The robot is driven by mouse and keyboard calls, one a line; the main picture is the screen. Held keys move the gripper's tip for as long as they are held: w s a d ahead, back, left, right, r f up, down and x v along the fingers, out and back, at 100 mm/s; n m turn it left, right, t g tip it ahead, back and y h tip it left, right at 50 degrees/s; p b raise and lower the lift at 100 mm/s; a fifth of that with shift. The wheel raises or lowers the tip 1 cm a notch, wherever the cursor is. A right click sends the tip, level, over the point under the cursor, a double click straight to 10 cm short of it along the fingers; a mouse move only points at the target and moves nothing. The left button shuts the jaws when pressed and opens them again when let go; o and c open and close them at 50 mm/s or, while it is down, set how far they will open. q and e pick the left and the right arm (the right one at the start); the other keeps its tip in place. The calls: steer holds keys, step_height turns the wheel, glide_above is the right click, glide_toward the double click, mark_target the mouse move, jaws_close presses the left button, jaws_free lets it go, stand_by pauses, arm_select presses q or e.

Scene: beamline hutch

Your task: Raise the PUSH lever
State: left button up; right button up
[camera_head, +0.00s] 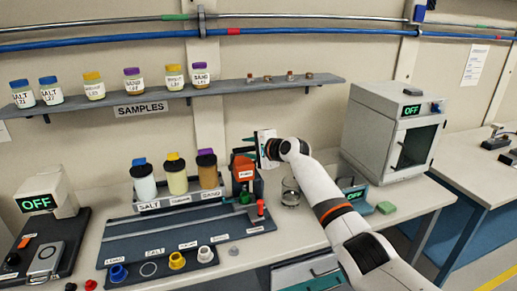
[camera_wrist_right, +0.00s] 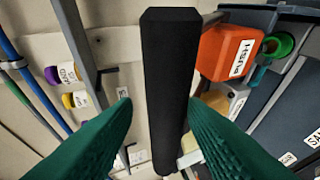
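The orange block labelled PUSH (camera_head: 242,170) stands at the back of the bench, right of the sample dispensers. It also shows upper right in the right wrist view (camera_wrist_right: 222,52). A long black bar (camera_wrist_right: 172,75), apparently the lever's handle, runs through the middle of that view, beside the orange block. My right gripper (camera_head: 249,152) is at the top of the PUSH unit. Its green fingers (camera_wrist_right: 160,125) are apart, with the bar showing between them. I cannot tell whether the bar lies within their reach; neither finger visibly touches it. My left gripper is not in view.
A shelf (camera_head: 225,92) with jars runs along the wall above. Three dispensers, the middle one yellow-capped (camera_head: 177,178), stand left of the PUSH unit. A glass beaker (camera_head: 290,192) stands close beside my right arm. A white oven (camera_head: 392,130) is farther right.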

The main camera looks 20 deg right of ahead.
steer(key=b+v, duration=0.2)
steer(key=v, duration=0.9)
steer(key=shift+s+d, duration=0.2)
